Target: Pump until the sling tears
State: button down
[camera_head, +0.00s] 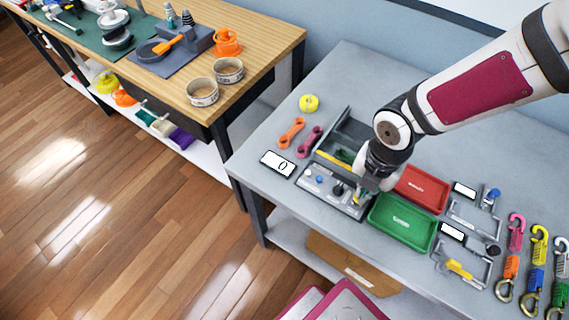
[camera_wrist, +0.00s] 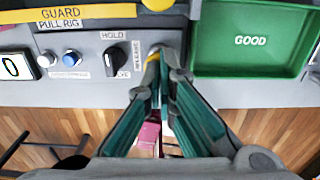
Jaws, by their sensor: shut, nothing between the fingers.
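The grey pull rig (camera_head: 335,187) sits at the front of the bench with a yellow guard bar (camera_head: 333,161). The wrist view shows its front panel (camera_wrist: 95,45) with a white button, a blue button (camera_wrist: 70,59) and a black knob (camera_wrist: 115,58) between hold and another label. My gripper (camera_wrist: 163,58) is shut and empty at the panel's right end. A small yellow part (camera_wrist: 152,58) shows at its left fingertip; I cannot tell whether they touch.
A display (camera_head: 278,165) reads 0, left of the rig. A green tray (camera_head: 402,223) marked GOOD and a red tray (camera_head: 421,188) stand right of it. Orange and pink straps (camera_head: 291,133) and a yellow roll (camera_head: 309,103) lie behind left. Several hooks (camera_head: 516,233) line the right.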

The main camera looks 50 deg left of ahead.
jog(key=shift+f+b, duration=0.35)
jog(key=shift+f, duration=0.25)
jog(key=shift+r, duration=0.1)
jog(key=shift+r+p, duration=0.8)
jog(key=shift+r, duration=0.3)
jog(key=shift+f+b, duration=0.85)
jog(key=shift+f, duration=0.3)
jog(key=shift+r, duration=0.1)
jog(key=shift+r+p, duration=0.85)
jog(key=shift+r, duration=0.2)
dwell(0.3)
